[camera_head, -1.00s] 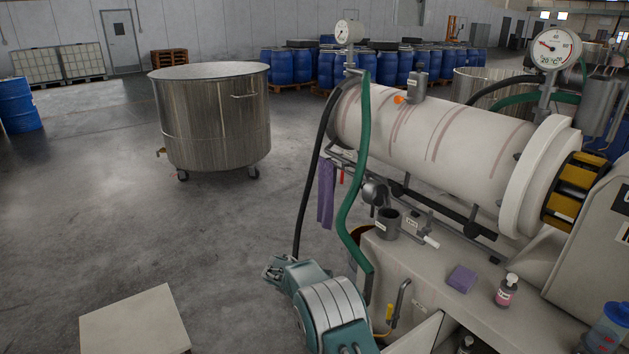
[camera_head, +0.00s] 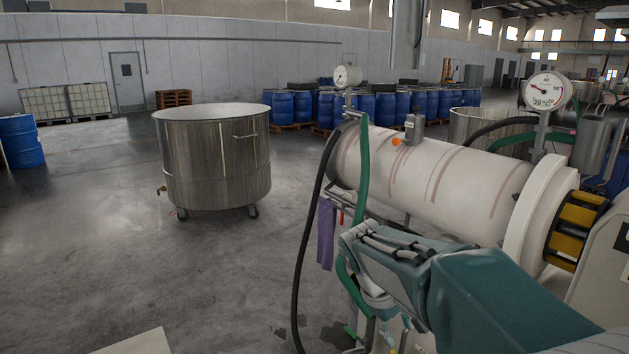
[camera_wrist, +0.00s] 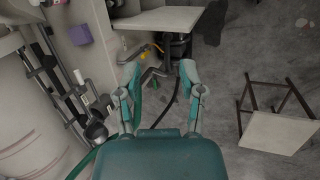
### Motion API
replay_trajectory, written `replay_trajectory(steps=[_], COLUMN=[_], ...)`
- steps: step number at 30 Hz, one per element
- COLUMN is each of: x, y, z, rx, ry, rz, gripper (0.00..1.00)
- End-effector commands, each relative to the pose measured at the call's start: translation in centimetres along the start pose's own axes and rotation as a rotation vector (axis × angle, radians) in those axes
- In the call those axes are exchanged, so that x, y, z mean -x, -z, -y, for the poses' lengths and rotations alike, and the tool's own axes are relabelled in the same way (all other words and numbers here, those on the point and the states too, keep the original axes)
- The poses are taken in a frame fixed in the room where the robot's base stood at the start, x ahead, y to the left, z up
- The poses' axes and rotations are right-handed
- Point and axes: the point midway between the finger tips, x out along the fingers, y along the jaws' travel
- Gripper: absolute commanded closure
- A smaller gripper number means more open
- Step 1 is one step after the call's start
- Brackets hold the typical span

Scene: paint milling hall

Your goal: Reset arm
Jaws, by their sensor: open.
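My gripper (camera_wrist: 161,85) shows in the wrist view with its two fingers spread apart and nothing between them. It hangs above the floor beside the mill's base, with a black hose and a yellow-handled valve (camera_wrist: 157,47) beyond the fingers. In the head view my teal arm reaches in from the lower right, in front of the white horizontal mill (camera_head: 430,185). The fingertips cannot be made out there. The arm hides much of the mill's base.
A wheeled steel vat (camera_head: 215,160) stands on open floor at left. A green hose (camera_head: 361,180) and a black hose (camera_head: 303,240) hang near the arm. A pale-topped stand (camera_wrist: 277,132) and a purple sponge (camera_wrist: 79,36) show in the wrist view. Blue drums (camera_head: 292,107) stand behind.

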Motion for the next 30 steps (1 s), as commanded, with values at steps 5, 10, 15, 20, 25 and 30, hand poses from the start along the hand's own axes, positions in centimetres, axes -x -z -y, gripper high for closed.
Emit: replay_trajectory(steps=[5, 10, 15, 20, 25, 30], x=[1.8, 2.8, 3.1, 2.9, 2.5, 2.2], y=[-4.7, -8.6, -12.1, -14.8, -16.6, -17.1], z=[1.2, 2.8, 4.8, 6.9, 8.5, 9.1], rx=[-0.134, -0.260, -0.389, -0.508, -0.601, -0.633], ry=[0.051, 0.099, 0.146, 0.189, 0.224, 0.236], rz=[-0.122, -0.233, -0.346, -0.451, -0.531, -0.556], gripper=[0.49, 0.49, 0.49, 0.49, 0.49, 0.49])
